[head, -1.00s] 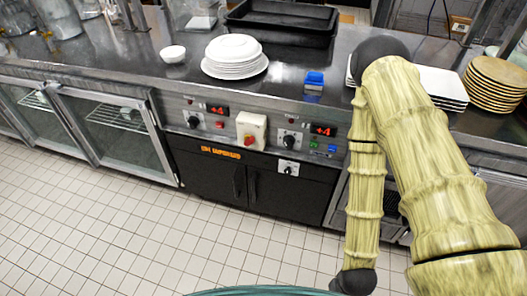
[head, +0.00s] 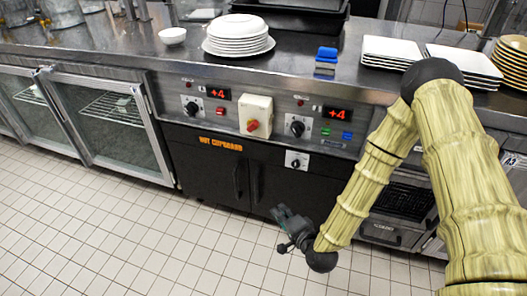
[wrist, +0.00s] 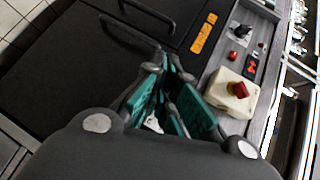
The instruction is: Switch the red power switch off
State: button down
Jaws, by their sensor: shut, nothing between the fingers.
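The red power switch (head: 253,125) is a red rotary knob on a cream box (head: 257,108) in the middle of the hot cupboard's control panel. In the wrist view the red knob (wrist: 241,90) sits on its cream box (wrist: 220,92) at the right. My gripper (head: 281,214) is low in front of the black cupboard doors, below and a little right of the switch, and apart from it. In the wrist view my gripper (wrist: 168,62) shows its green-padded fingers close together, with nothing held. The knob's exact angle is hard to read.
Black knobs (head: 297,128), small coloured buttons and red displays (head: 338,115) flank the switch. A black cupboard door (head: 215,170) is below. Plates (head: 238,38) and a blue object (head: 326,60) stand on the counter above. The tiled floor (head: 120,235) is open.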

aim_at(253, 126)
jog(key=w+r+m+t+b, duration=0.9)
jog(key=w, duration=0.1)
jog(key=shift+d+y, duration=0.15)
jog(key=shift+y, duration=0.25)
jog(key=shift+r, duration=0.1)
jog(key=b+x, duration=0.1)
jog(key=x, duration=0.3)
jog(key=a+x, duration=0.1)
jog(key=x, duration=0.2)
jog(key=s+r+b+x, duration=0.1)
jog(key=x, duration=0.3)
jog(key=shift+w+a+r+b, duration=0.25)
jog(key=shift+a+b, duration=0.05)
jog(key=shift+a, duration=0.05)
jog(key=shift+w+a+r, duration=0.15)
jog(key=shift+a+r, duration=0.25)
jog(key=shift+a, duration=0.05)
jog(key=shift+r, duration=0.15)
